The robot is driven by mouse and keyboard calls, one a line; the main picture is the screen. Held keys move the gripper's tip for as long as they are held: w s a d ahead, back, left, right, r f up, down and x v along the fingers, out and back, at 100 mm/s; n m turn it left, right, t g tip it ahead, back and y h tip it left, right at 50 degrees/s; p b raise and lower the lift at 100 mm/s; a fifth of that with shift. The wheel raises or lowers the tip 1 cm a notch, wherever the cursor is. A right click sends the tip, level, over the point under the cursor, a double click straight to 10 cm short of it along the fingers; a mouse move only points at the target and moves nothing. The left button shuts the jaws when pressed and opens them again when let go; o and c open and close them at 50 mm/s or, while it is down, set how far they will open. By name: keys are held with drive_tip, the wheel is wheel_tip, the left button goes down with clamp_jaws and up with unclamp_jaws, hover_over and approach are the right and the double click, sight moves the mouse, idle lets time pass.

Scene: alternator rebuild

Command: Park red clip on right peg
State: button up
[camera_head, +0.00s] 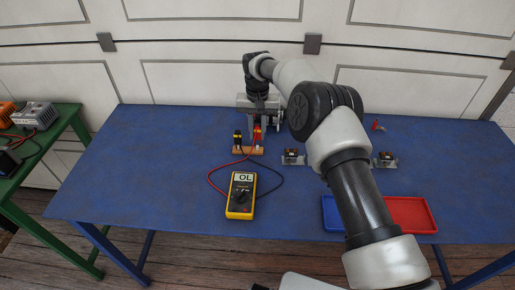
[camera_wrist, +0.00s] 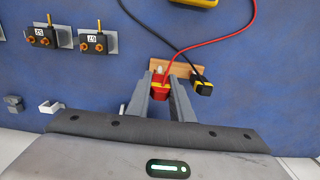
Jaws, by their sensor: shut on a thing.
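The red clip (camera_wrist: 159,87) is between the fingers of my gripper (camera_wrist: 160,80), which is shut on it. In the head view the red clip (camera_head: 257,131) shows below my gripper (camera_head: 259,124), over the right part of a small wooden peg block (camera_head: 243,151). A pale peg (camera_wrist: 158,70) shows close by the clip in the wrist view; I cannot tell whether they touch. The black clip (camera_wrist: 202,86) is at the block's other end, the left in the head view (camera_head: 238,135). A red lead runs from the red clip to the yellow multimeter (camera_head: 241,195), which reads OL.
Two small metal-plated parts (camera_head: 292,157) (camera_head: 386,160) stand to the right on the blue table (camera_head: 140,165). A small red object (camera_head: 377,125) lies farther back. A blue and red tray (camera_head: 411,214) is at the front right, partly hidden by my arm. The table's left is clear.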

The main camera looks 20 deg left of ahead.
drive_tip(key=shift+f+b, duration=0.8)
drive_tip(key=shift+f, duration=0.4)
drive_tip(key=o, duration=0.8)
drive_tip(key=shift+o, duration=0.2)
drive_tip(key=shift+r, duration=0.1)
wheel_tip(320, 180, up, 8)
drive_tip(key=p, duration=0.4)
drive_tip(key=shift+r, duration=0.15)
